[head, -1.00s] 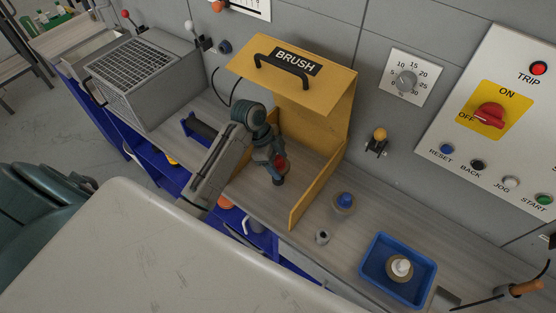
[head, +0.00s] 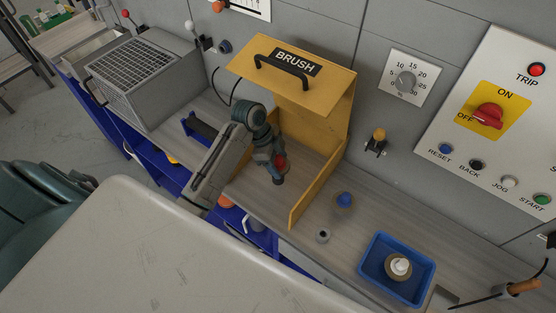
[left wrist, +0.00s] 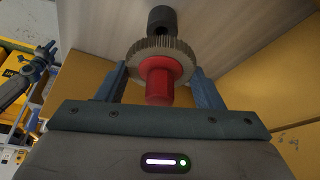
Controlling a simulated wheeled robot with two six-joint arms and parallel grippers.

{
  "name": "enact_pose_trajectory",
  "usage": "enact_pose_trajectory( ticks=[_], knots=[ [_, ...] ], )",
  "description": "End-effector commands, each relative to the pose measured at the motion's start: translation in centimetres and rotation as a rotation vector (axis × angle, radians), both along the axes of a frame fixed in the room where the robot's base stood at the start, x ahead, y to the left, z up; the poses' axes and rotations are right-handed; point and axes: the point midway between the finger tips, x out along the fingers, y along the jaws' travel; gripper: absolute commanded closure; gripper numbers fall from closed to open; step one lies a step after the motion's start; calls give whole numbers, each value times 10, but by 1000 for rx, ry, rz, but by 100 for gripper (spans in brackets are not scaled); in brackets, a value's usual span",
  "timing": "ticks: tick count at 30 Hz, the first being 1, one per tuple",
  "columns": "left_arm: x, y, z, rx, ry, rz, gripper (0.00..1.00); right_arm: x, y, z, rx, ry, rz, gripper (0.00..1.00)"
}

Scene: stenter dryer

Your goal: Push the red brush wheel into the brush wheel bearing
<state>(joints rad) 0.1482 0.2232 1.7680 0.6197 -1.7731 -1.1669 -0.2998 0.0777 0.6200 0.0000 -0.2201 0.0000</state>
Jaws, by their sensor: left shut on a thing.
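The red brush wheel (left wrist: 160,80) has a red hub and a grey-brown toothed or bristled disc. It shows as a small red patch (head: 281,161) in the head view, inside the yellow BRUSH housing (head: 318,190). My left gripper (left wrist: 160,88) is shut on the wheel, one finger on each side. The dark round brush wheel bearing (left wrist: 162,18) shows just beyond the disc, roughly in line with the hub. The disc hides the join, so I cannot tell how far the wheel is seated.
A blue-hubbed wheel (head: 344,200) and a small grey cylinder (head: 323,236) stand right of the housing. A blue tray (head: 375,276) holds a white-hubbed wheel (head: 400,267). The housing's side panel and top, labelled BRUSH, lie close around my left arm.

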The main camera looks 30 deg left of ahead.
Motion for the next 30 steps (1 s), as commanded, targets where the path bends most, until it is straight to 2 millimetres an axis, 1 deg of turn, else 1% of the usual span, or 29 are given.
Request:
enact_pose_trajectory(
  ticks=[30],
  knots=[
    [0,0,-24,0,0,1,62,0,-3,-11,-3,0,1,64]
  ],
)
